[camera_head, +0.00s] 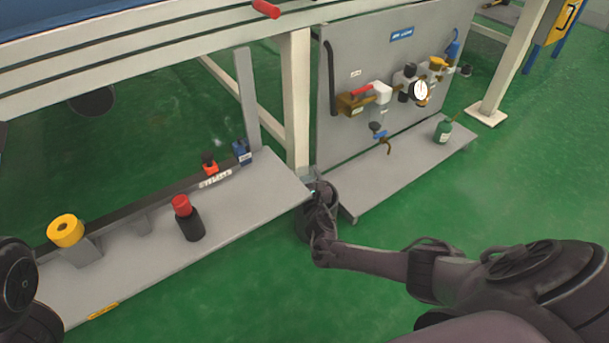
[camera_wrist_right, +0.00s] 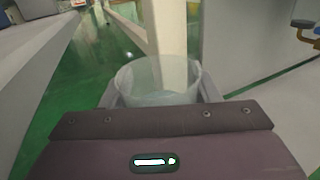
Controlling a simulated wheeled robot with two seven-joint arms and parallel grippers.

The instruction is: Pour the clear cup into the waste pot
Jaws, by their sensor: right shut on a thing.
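The clear cup (camera_wrist_right: 130,82) is between the two fingers of my right gripper (camera_wrist_right: 158,95) in the right wrist view. The gripper is shut on it. Its open rim faces up in that view, and a pale band shows low inside; I cannot tell how far it is tilted. In the head view, my right gripper (camera_head: 318,192) is near the post between the two shelves, and the cup is mostly hidden there. A dark pot (camera_head: 302,226), apparently the waste pot, stands on the floor just below the gripper, partly covered by my arm. My left gripper is out of view.
A grey panel (camera_head: 345,140) with valves stands behind. A green bottle (camera_head: 443,131) is on the right shelf. Green floor is free in front.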

